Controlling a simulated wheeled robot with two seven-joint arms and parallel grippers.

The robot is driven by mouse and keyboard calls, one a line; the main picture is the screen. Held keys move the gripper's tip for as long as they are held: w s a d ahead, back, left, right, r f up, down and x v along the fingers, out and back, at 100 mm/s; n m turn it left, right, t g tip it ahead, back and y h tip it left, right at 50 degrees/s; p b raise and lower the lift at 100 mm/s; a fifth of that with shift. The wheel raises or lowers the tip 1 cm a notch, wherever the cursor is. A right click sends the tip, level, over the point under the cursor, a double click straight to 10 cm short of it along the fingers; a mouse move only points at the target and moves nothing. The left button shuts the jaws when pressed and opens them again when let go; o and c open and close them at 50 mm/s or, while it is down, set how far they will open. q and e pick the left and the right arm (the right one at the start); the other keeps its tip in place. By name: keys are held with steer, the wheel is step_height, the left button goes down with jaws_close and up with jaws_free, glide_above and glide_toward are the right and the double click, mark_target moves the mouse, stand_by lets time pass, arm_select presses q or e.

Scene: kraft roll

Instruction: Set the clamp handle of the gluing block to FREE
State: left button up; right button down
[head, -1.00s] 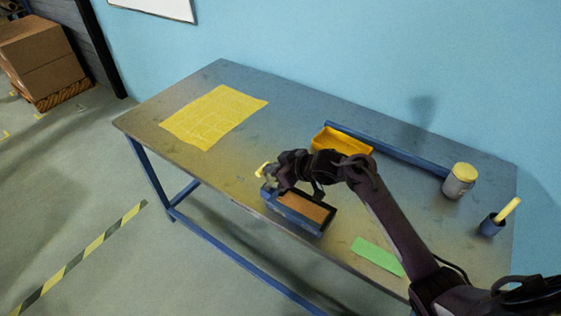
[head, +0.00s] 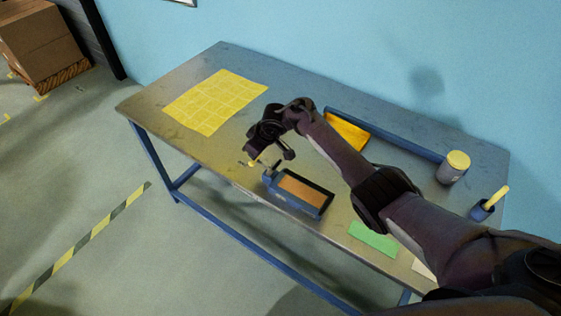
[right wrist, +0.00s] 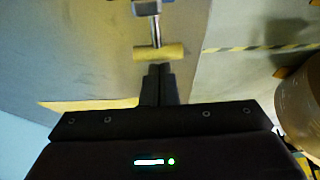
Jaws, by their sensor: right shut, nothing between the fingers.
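The gluing block (head: 323,202) is a blue box with a brown top near the table's front edge. Its clamp handle (head: 251,163) has a yellow grip at the block's left end. In the right wrist view the handle's yellow crossbar (right wrist: 158,51) sits on a metal rod coming from the block. My right gripper (head: 258,158) is at the handle, and its shut, empty fingers (right wrist: 157,72) end right by the crossbar. I cannot tell whether they touch it. No FREE marking is legible. My left gripper is not in view.

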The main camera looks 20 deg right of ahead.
steer(key=shift+b+x, duration=0.75)
steer(key=shift+x, duration=0.7)
steer(key=shift+w+r, duration=0.1)
stand_by(0.5)
step_height(320, 180, up, 14)
steer(key=p, duration=0.3)
steer(key=shift+p, duration=0.35)
steer(key=shift+w, duration=0.1)
